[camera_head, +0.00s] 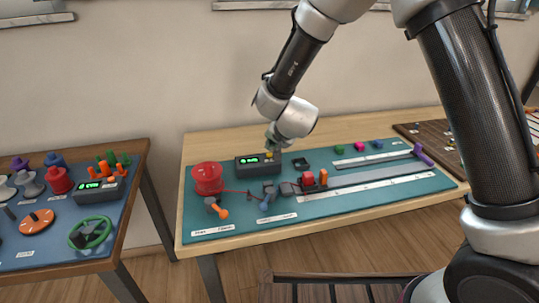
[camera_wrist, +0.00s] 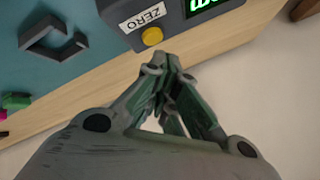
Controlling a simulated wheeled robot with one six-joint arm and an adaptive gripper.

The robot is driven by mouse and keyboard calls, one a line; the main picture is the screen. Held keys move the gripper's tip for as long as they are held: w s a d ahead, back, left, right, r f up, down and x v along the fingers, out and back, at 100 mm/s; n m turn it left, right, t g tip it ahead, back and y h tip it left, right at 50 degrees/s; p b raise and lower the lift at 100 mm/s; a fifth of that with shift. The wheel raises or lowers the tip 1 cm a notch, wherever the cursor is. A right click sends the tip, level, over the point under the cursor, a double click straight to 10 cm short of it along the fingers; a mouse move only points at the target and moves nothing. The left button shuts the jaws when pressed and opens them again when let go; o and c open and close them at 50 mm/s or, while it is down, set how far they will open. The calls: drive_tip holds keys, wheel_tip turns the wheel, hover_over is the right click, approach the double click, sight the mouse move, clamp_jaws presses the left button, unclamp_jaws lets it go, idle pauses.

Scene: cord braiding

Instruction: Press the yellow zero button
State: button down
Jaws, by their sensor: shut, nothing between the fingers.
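The yellow zero button (camera_wrist: 152,36) sits on the face of a dark counter box (camera_wrist: 128,8), just below a white label reading ZERO. In the wrist view my gripper (camera_wrist: 165,62) is shut and empty, its fingertips just below and right of the button in the picture. A gap shows between the fingertips and the button; I cannot tell the depth between them. In the head view the counter box (camera_head: 248,167), with a lit green display, stands at the back of the teal mat, and my gripper (camera_head: 273,150) is at its right end. The button shows there as a small yellow spot (camera_head: 269,155).
A red spool (camera_head: 207,178) stands left of the box. A dark bracket (camera_wrist: 52,38) lies beside it on the mat. Another table (camera_head: 124,195) with tools stands at the left.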

drive_tip(key=shift+r, duration=2.5)
drive_tip(key=shift+a, duration=0.1)
drive_tip(key=s+d+n+g+y, duration=0.25)
drive_tip(key=s+n+g, duration=0.3)
drive_tip(key=s, duration=0.65)
drive_tip(key=s+d+r+h, duration=0.2)
drive_tip(key=s+d+r, duration=0.3)
drive_tip(key=d, duration=0.7)
drive_tip(key=s+d+r+h, duration=0.1)
drive_tip(key=s+d+r, duration=0.4)
drive_tip(key=s+d, duration=0.4)
drive_tip(key=s+d+r+t+h, duration=0.1)
drive_tip(key=s+d+r, duration=0.5)
drive_tip(key=d, duration=0.9)
drive_tip(key=shift+s+m+h, duration=0.35)
drive_tip(key=shift+s+h, duration=0.1)
drive_tip(key=shift+h, duration=0.4)
